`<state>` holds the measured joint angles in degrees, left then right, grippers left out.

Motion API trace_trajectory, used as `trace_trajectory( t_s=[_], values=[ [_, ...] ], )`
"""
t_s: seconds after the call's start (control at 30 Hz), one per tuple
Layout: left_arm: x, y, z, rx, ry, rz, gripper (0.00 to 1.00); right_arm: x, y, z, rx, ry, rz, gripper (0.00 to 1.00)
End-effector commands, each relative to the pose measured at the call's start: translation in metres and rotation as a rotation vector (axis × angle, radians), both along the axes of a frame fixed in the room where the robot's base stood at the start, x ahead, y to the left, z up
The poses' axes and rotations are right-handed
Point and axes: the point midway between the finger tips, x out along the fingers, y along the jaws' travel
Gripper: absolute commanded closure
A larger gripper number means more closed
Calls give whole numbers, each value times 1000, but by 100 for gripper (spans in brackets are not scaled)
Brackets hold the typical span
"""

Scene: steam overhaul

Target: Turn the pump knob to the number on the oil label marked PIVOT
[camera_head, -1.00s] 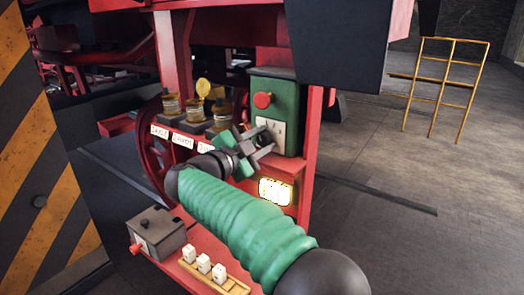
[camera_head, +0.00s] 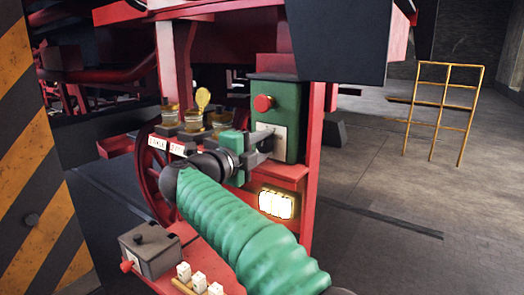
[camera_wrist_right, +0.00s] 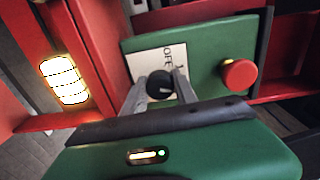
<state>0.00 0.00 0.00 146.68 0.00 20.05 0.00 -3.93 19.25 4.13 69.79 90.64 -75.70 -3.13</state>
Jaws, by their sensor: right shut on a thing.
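The green pump box (camera_head: 288,112) stands on a red shelf, with a red round button (camera_head: 263,103) on its front. In the wrist view the box (camera_wrist_right: 205,50) shows a pale dial plate (camera_wrist_right: 150,60) with partly readable letters, and the black pump knob (camera_wrist_right: 160,85) on it. My right gripper (camera_head: 268,137) reaches the dial; in the wrist view its fingers (camera_wrist_right: 160,92) are shut on the knob from both sides. Oil jars (camera_head: 195,118) stand left of the box, with white labels (camera_head: 165,145) below; their text is too small to read surely, and my gripper hides part of them. My left gripper is out of view.
A lit lamp panel (camera_head: 276,204) is below the box. A grey box (camera_head: 150,248) with a red knob and several white switches (camera_head: 200,282) sit lower on the red deck. A striped pillar (camera_head: 30,190) stands left. Open floor and a yellow rail (camera_head: 440,105) lie right.

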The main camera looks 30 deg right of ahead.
Motion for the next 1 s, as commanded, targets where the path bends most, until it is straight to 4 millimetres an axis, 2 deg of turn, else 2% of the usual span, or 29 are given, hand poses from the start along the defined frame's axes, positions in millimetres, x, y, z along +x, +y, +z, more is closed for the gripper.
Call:
trace_trajectory(
  t_s=[0.03, 0.47, 0.5, 0.63, 0.67, 0.9, 1.0],
  values=[
    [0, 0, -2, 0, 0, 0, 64, 1, 1, -8, 12, 6, -1, 100],
    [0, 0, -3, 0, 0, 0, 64, 1, 1, -9, 16, -1, -3, 100],
    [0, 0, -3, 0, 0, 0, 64, 1, 1, -9, 15, 0, -3, 65],
    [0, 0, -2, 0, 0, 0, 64, 1, 1, -8, 14, -2, -2, 48],
    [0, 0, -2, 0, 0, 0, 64, 1, 1, -7, 13, -3, -2, 45],
    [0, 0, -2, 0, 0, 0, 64, 1, 1, -4, 11, -8, -1, 45],
    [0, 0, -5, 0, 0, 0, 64, -1, 8, -4, 10, -9, 2, 45]
  ],
)
